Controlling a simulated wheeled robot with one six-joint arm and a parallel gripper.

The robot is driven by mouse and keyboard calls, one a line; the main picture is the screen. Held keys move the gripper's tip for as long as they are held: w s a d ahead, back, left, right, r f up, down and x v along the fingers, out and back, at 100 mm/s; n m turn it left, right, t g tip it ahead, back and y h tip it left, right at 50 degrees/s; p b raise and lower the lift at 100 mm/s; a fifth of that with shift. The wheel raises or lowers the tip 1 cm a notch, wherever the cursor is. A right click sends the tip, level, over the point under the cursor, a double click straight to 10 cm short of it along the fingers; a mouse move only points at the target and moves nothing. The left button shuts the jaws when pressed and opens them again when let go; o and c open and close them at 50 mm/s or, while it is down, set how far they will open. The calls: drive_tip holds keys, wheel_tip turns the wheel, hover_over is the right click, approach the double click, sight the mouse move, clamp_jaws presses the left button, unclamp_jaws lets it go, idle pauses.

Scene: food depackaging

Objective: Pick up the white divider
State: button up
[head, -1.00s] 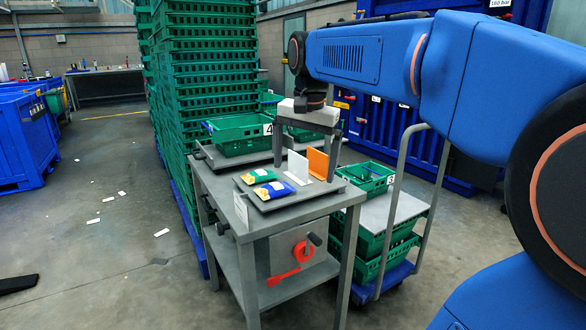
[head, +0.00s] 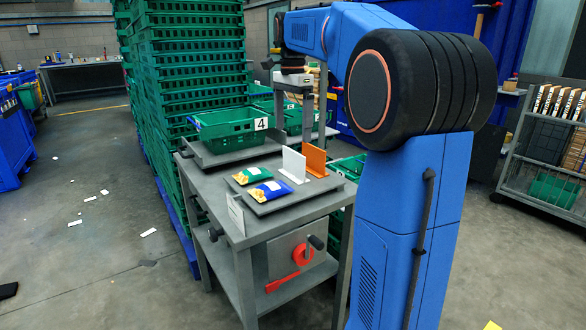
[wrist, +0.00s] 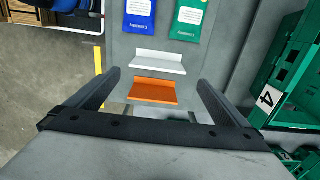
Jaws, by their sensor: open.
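The white divider (head: 293,165) stands upright on a dark tray (head: 305,192) on the grey worktable. It also shows in the wrist view (wrist: 184,62), seen from above, as an upright plate with a flat foot. An orange divider (head: 316,160) stands just to its right, and in the wrist view (wrist: 140,91) it lies nearer to my gripper. My gripper (wrist: 158,80) is open and empty, with its two fingers spread. In the head view it hangs above the back of the table, behind the dividers, apart from them.
A green packet (head: 249,176) and a blue packet (head: 268,190) lie on the tray left of the dividers. A green crate marked 4 (head: 222,138) sits on the table behind them. Tall stacked green crates (head: 190,60) stand at the left. More green crates (head: 350,166) stand right of the table.

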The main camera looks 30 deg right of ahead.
sight(293, 175)
drive_tip(key=f, duration=1.2)
drive_tip(key=shift+s+f, duration=0.2)
drive_tip(key=shift+f, duration=0.2)
drive_tip(key=shift+c, duration=0.6)
drive_tip(key=c, duration=0.7)
